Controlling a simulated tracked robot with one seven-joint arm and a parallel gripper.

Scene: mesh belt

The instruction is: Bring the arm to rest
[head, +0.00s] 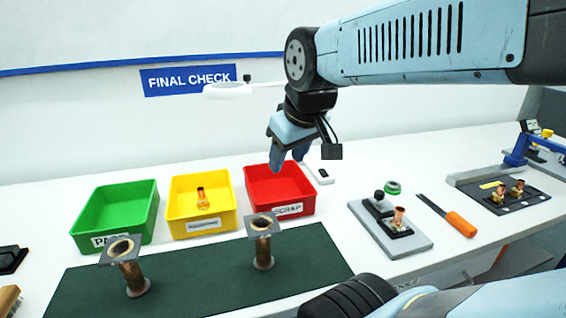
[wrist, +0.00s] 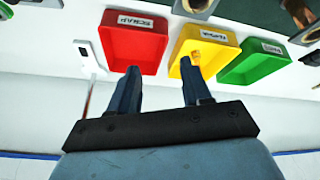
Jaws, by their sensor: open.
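My gripper (head: 289,158) hangs from my light-blue arm above the back of the bench, over the far side of the red bin (head: 250,192). In the wrist view my gripper (wrist: 160,75) shows two blue fingers spread apart with nothing between them. The fingertips are near the red bin (wrist: 150,50) and the yellow bin (wrist: 222,72) in that picture. The arm is raised and bent at the wrist joint, clear of the bench.
A green bin (head: 152,220) and a yellow bin (head: 234,220) with a copper fitting (head: 202,199) stand left of the red bin. Two flanged pipes (head: 264,240) stand on a dark green mat (head: 200,288). A grey fixture (head: 412,244) and an orange-handled file (head: 461,224) lie right.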

